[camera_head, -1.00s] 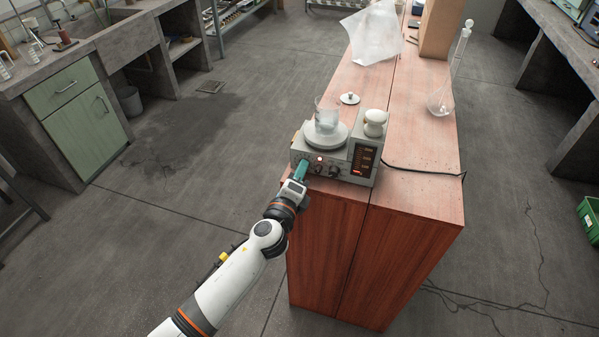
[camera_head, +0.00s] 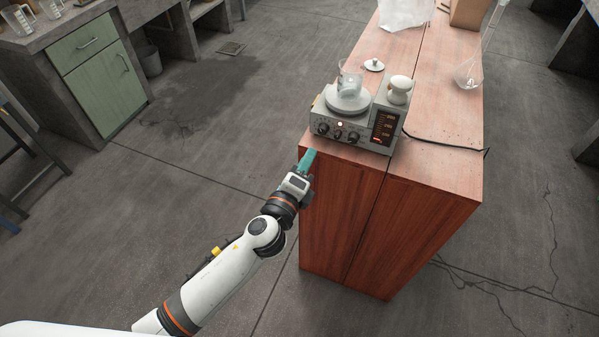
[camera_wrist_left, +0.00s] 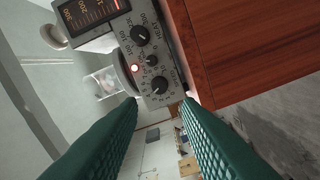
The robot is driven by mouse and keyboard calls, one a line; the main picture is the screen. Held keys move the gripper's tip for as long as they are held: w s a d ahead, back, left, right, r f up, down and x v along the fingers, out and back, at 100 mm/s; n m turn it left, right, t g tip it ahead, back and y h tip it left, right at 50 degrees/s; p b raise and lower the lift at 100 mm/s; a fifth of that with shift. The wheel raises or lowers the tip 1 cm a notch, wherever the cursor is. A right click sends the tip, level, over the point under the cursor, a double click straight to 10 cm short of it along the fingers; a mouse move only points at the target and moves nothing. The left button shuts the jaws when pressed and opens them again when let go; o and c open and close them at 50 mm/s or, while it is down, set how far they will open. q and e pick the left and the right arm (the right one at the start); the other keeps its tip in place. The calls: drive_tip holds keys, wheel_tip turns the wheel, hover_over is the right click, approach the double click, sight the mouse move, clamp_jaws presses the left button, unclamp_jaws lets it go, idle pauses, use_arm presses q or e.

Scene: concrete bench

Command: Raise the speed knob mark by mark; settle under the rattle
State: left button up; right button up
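The grey hotplate stirrer (camera_head: 364,142) stands at the near end of the wooden cabinet top. A lit indicator (camera_head: 340,124) shows on the front. A glass beaker (camera_head: 349,76) stands on the round plate. My left gripper (camera_head: 309,157) is open and empty, in front of the stirrer, apart from the knob. My right gripper is out of view.
A white knob-like piece (camera_head: 400,88) tops the display column (camera_head: 386,124). A small white lid (camera_head: 374,65) and a glass flask (camera_head: 469,74) stand farther back. A black cable (camera_head: 445,142) runs right. The cabinet's near right top (camera_head: 440,173) is clear.

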use_arm(q)
drive_tip(key=v, duration=0.3)
drive_tip(key=shift+s+a, duration=0.1)
drive_tip(key=shift+s, duration=0.15)
drive_tip(key=s+a+f+n+g+y, duration=0.1)
drive_tip(key=a+f+n+g+y, duration=0.15)
drive_tip(key=f, duration=0.75)
drive_tip(key=s+a+f+n+g+y, duration=0.1)
drive_tip(key=a+f+n+g, duration=0.15)
drive_tip(key=f, duration=0.75)
drive_tip(key=s+a+f+n+g, duration=0.2)
drive_tip(key=s+a+f+n, duration=0.15)
drive_tip(key=f, duration=0.45)
drive_tip(key=s+a+f+n+g, duration=0.25)
drive_tip(key=s+a+f, duration=0.2)
drive_tip(key=f, duration=0.35)
drive_tip(key=s+a+f+n+g, duration=0.2)
drive_tip(key=s+f+n, duration=0.2)
drive_tip(key=s, duration=0.6)
drive_tip(key=s+a+f+n+g+y, duration=0.1)
drive_tip(key=s+f+n, duration=0.3)
drive_tip(key=s, duration=0.7)
drive_tip(key=s+a+f+n+g+y, duration=0.1)
drive_tip(key=s+a+f+n+g, duration=0.2)
drive_tip(key=s+f, duration=0.5)
drive_tip(key=s+n, duration=0.1)
drive_tip(key=s, duration=0.1)
drive_tip(key=shift+s+a+g, duration=0.3)
drive_tip(key=shift+s+g, duration=0.05)
drive_tip(key=shift+s, duration=0.05)
